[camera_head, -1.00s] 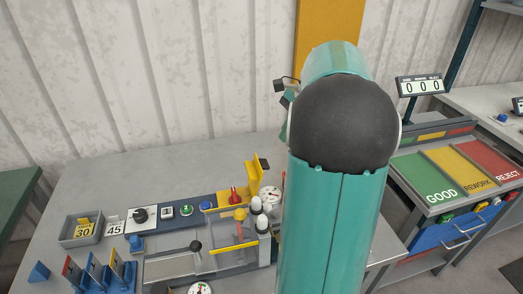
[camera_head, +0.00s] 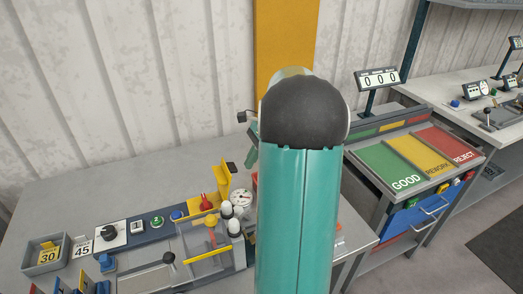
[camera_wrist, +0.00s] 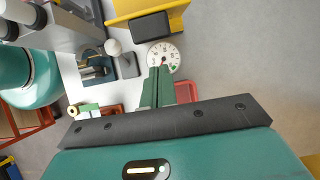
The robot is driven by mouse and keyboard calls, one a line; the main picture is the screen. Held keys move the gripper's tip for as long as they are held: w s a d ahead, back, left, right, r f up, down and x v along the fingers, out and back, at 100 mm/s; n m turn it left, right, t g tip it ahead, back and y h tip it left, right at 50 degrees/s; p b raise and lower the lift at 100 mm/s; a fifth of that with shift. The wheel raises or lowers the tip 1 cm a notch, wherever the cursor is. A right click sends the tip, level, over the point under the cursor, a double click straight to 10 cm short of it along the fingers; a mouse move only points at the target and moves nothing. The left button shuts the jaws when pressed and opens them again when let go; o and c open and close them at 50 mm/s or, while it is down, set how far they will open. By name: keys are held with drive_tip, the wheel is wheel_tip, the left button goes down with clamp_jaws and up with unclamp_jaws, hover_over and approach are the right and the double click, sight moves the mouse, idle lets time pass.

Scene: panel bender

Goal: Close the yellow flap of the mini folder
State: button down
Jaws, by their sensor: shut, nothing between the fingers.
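The yellow flap (camera_head: 223,180) stands upright at the back right of the bench fixture, with a black block (camera_head: 231,167) at its upper edge. I take it to be the mini folder's flap. The flap also shows at the top of the wrist view (camera_wrist: 140,8), with the black block (camera_wrist: 150,28) beside it. My gripper (camera_wrist: 160,70) is shut and empty, its green fingers over the edge of a round white dial. The flap is apart from the fingertips, beyond them in the picture. In the head view my arm hides the gripper.
A round gauge (camera_head: 241,198) and white-capped bottles (camera_head: 234,226) stand near the flap. A sorting stand (camera_head: 415,160) is at right. Bare bench lies behind the fixture.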

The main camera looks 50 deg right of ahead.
drive_tip(key=shift+w+a+r, duration=0.15)
drive_tip(key=shift+w+a, duration=0.1)
drive_tip(key=shift+a, duration=0.25)
drive_tip(key=shift+w+a+r, duration=0.15)
drive_tip(key=shift+w+a, duration=0.05)
drive_tip(key=shift+a, duration=0.3)
drive_tip(key=shift+w+a+r, duration=0.1)
drive_tip(key=shift+w+a+r, duration=0.1)
drive_tip(key=shift+a, duration=0.1)
drive_tip(key=shift+h, duration=0.3)
drive_tip(key=shift+w+a+r+g+h, duration=0.4)
drive_tip(key=shift+a+r+g+h, duration=0.1)
drive_tip(key=shift+a, duration=0.15)
drive_tip(key=g+h, duration=0.9)
drive_tip(key=h, duration=0.7)
approach(234, 166)
drive_tip(key=w+a+f, duration=0.3)
drive_tip(key=a+f, duration=0.3)
drive_tip(key=f, duration=0.1)
drive_tip(key=shift+w+a+f, duration=0.3)
drive_tip(key=shift+a+f, duration=0.1)
drive_tip(key=shift+f, duration=0.15)
